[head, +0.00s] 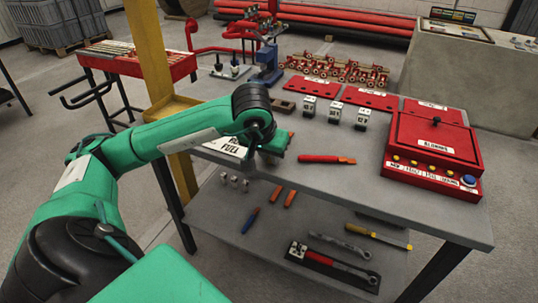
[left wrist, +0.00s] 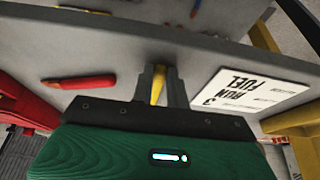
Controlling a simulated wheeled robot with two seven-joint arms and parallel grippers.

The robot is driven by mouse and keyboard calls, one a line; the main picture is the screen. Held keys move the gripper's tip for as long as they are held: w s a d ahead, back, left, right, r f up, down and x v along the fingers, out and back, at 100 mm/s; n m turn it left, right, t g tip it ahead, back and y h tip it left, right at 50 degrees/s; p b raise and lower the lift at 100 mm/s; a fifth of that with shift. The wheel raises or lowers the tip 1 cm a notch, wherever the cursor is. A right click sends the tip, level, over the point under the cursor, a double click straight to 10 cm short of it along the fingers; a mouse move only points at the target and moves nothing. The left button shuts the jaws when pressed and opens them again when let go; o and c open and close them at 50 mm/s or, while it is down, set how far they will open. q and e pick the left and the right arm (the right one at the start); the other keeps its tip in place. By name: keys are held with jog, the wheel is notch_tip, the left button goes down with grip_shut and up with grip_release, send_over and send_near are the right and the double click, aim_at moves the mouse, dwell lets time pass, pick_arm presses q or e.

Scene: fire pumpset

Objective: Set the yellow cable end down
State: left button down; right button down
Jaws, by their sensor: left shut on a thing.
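My left gripper (head: 277,147) is low over the grey bench (head: 345,180), near its front left, beside the white sign. In the left wrist view its fingers (left wrist: 158,86) are shut on the yellow cable end (left wrist: 157,92), which shows as a narrow yellow piece between them. The bench top (left wrist: 120,45) lies behind the fingers there; I cannot tell whether the cable end touches it. In the head view the gripper and arm hide the yellow cable end. My right gripper is not in view.
A white sign with black lettering (left wrist: 245,90) lies beside the gripper. A red-handled tool (head: 322,159) lies to its right. A red control box (head: 435,150) stands at the right end. Several small white blocks stand behind. The front middle of the bench is clear.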

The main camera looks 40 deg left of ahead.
pick_arm(q)
jog(key=c, duration=1.4)
grip_release()
